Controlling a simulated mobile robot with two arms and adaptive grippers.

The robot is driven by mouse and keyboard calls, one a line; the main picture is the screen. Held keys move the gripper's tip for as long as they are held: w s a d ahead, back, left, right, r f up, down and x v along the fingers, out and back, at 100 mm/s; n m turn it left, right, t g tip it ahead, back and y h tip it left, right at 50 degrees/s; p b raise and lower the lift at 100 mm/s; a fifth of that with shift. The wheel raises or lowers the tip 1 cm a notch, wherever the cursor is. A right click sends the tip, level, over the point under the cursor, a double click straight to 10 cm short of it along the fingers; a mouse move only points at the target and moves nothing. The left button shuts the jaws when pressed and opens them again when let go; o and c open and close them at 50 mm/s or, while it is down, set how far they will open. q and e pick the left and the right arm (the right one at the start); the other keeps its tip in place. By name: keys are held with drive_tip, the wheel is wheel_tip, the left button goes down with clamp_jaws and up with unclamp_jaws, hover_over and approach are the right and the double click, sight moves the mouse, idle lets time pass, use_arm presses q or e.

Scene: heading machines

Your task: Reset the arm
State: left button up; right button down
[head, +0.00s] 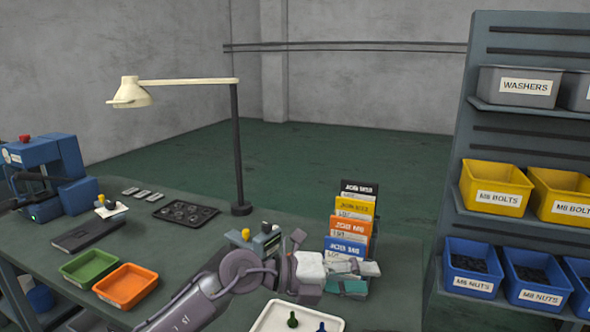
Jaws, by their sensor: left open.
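My left arm comes in from the bottom, and its gripper (364,276) is over the right part of the bench, just in front of the rack of job cards (347,224). The fingers point right and are open; I see nothing held between them. The gripper overlaps the lower front of the card rack, and I cannot tell whether it touches it. A small device with a yellow knob (246,234) stands behind my wrist, partly hidden by it. My right gripper is not in view.
A white tray (262,322) with dark green and blue pieces lies below my gripper. Left on the bench (185,250) are a green tray (90,266), an orange tray (125,286), a lamp (236,150) and a blue machine (48,170). A bin shelf (462,150) stands right.

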use_arm(q)
drive_tip(key=a+r+n+t+h, duration=0.1)
drive_tip(key=a+r+n+t, duration=0.4)
drive_tip(key=a+n+t, duration=0.8)
drive_tip(key=s+a+f+n+t+y, duration=0.1)
drive_tip(key=a+f+n+y, duration=0.65)
drive_tip(key=f+n, duration=0.2)
drive_tip(key=s+a+f+n+y, duration=0.1)
drive_tip(key=a+f+n+y, duration=0.5)
drive_tip(key=f+n+y, duration=0.4)
drive_tip(key=s+a+f+n+g, duration=0.15)
drive_tip(key=s+f+g, duration=0.3)
drive_tip(key=s, duration=0.45)
drive_tip(key=s+a+f+g+h, duration=0.1)
drive_tip(key=s+a+f+g, duration=0.1)
drive_tip(key=s+f+g, duration=0.35)
drive_tip(key=s+a+f+n+g, duration=0.15)
drive_tip(key=s+f, duration=0.35)
drive_tip(key=s, duration=0.6)
wheel_tip(320, 180, down, 27)
drive_tip(key=s+g, duration=0.3)
drive_tip(key=s+a+f, duration=0.3)
drive_tip(key=s+f, duration=1.2)
drive_tip(key=s, duration=0.1)
drive_tip(key=shift+a+f+g, duration=0.2)
drive_tip(key=shift+f+g, duration=0.05)
drive_tip(key=shift+g, duration=0.1)
